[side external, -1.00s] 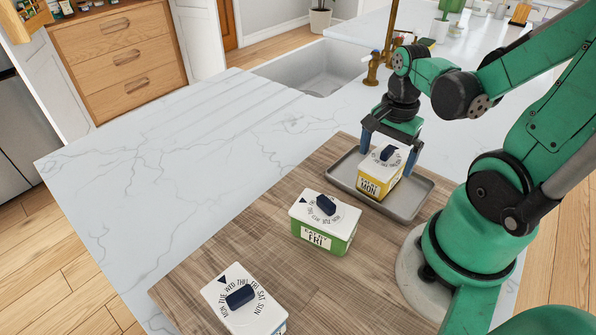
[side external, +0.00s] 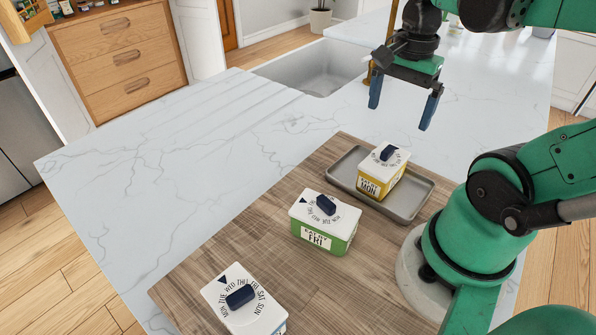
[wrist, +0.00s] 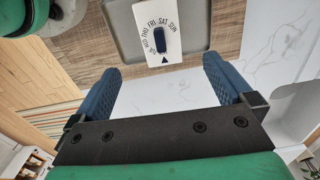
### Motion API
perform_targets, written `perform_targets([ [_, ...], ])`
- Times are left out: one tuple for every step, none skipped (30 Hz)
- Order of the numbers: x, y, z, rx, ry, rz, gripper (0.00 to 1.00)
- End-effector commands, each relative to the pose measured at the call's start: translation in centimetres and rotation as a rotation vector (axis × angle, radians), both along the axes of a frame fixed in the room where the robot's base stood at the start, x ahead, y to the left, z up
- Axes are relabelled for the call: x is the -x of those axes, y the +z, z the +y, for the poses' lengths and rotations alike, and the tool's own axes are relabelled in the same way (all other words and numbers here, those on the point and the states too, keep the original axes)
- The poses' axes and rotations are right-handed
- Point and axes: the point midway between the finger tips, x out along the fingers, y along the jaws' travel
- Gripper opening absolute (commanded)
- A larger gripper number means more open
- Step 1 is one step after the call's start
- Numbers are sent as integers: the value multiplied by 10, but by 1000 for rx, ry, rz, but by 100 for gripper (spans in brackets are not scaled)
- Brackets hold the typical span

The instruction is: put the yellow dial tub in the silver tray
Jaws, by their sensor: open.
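The yellow dial tub (side external: 377,187) has a white lid with a dark blue knob and a "MON" label. It sits upright in the silver tray (side external: 408,211), towards the tray's middle. In the wrist view the tub's white dial lid (wrist: 145,22) and part of the grey tray (wrist: 193,48) show at the top. My gripper (side external: 398,117) is open and empty, raised above and behind the tub, clear of it. Its two blue fingers also show in the wrist view (wrist: 163,75), with nothing between them.
A green dial tub (side external: 318,238) labelled "FRI" stands on the wooden board (side external: 232,232) in front of the tray. Another white-lidded dial tub (side external: 243,308) stands at the board's near end. A sink (side external: 310,70) lies behind. The marble counter to the left is clear.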

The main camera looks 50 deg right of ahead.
Motion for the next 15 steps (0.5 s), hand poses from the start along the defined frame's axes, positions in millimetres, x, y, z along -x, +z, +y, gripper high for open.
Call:
perform_targets([
  [0,7,0,0,0,0,100],
  [0,10,0,0,0,0,100],
  [0,15,0,0,0,0,100],
  [0,17,0,0,0,0,100],
  [0,19,0,0,0,0,100],
  [0,22,0,0,0,0,100],
  [0,23,0,1,4,-1,100],
  [-2,24,1,3,19,-6,100],
  [-5,23,3,13,64,-19,100],
  [-9,21,6,26,123,-38,100],
  [-15,18,10,43,205,-62,100],
  [-25,13,18,75,343,-104,100],
  [-33,9,25,105,464,-140,100],
  [-42,5,33,139,594,-180,100],
  [-53,0,45,188,767,-233,100],
])
